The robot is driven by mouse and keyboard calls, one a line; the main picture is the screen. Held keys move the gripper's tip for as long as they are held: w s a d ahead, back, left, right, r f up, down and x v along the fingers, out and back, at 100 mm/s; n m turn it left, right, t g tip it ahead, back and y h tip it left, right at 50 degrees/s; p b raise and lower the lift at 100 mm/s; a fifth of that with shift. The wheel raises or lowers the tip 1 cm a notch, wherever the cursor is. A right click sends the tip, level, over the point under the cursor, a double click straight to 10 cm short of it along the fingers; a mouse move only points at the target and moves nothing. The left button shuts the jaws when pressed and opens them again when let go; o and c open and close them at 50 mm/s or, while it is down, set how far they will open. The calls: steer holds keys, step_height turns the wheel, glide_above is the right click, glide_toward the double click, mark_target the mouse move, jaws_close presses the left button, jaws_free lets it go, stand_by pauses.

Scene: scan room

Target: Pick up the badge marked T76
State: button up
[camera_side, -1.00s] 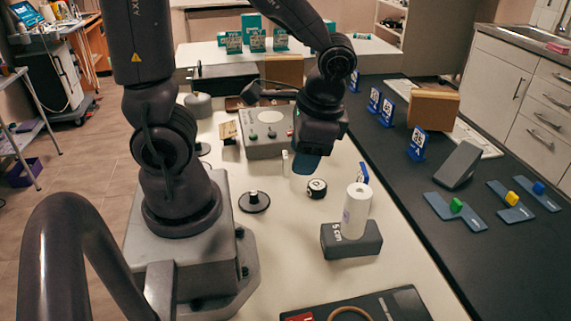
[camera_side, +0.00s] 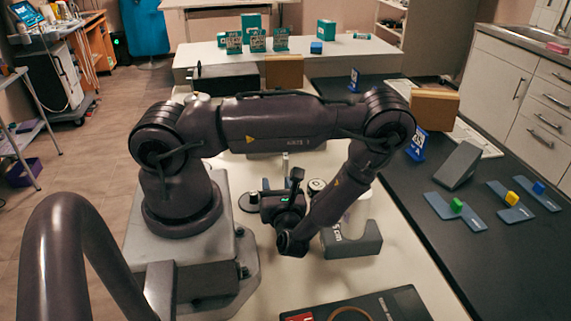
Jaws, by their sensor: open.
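Blue badges with white printed faces stand on the dark counter. One badge (camera_side: 417,146) stands right of my elbow, and another badge (camera_side: 354,80) stands farther back. Their markings are too small to read, so I cannot tell which is T76. Other badges along that counter edge are hidden behind my arm. My gripper (camera_side: 282,183) is low over the pale table, turned away from the camera. It looks open with nothing between its fingers, well left of the visible badges.
A grey block (camera_side: 368,243) with a white cylinder (camera_side: 360,212) stands just right of my wrist. A dark round knob piece (camera_side: 247,203) is left of my gripper. A brown box (camera_side: 434,110), grey wedge (camera_side: 458,166) and coloured cubes sit on the counter. A dark case (camera_side: 385,308) lies in front.

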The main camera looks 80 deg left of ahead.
mark_target(286, 160)
steer(key=w+t, duration=0.2)
steer(key=shift+w+m, duration=0.3)
steer(key=shift+m, duration=0.1)
steer(key=shift+w+a+r, duration=0.1)
steer(key=shift+a, duration=0.2)
steer(key=a, duration=0.6)
steer(key=shift+w+a, duration=0.25)
steer(key=shift+w, duration=0.15)
steer(key=a, duration=0.3)
steer(key=w+a, duration=0.1)
steer(key=a, duration=0.1)
steer(key=shift+a+f, duration=0.25)
steer(key=shift+a, duration=0.05)
jaws_close()
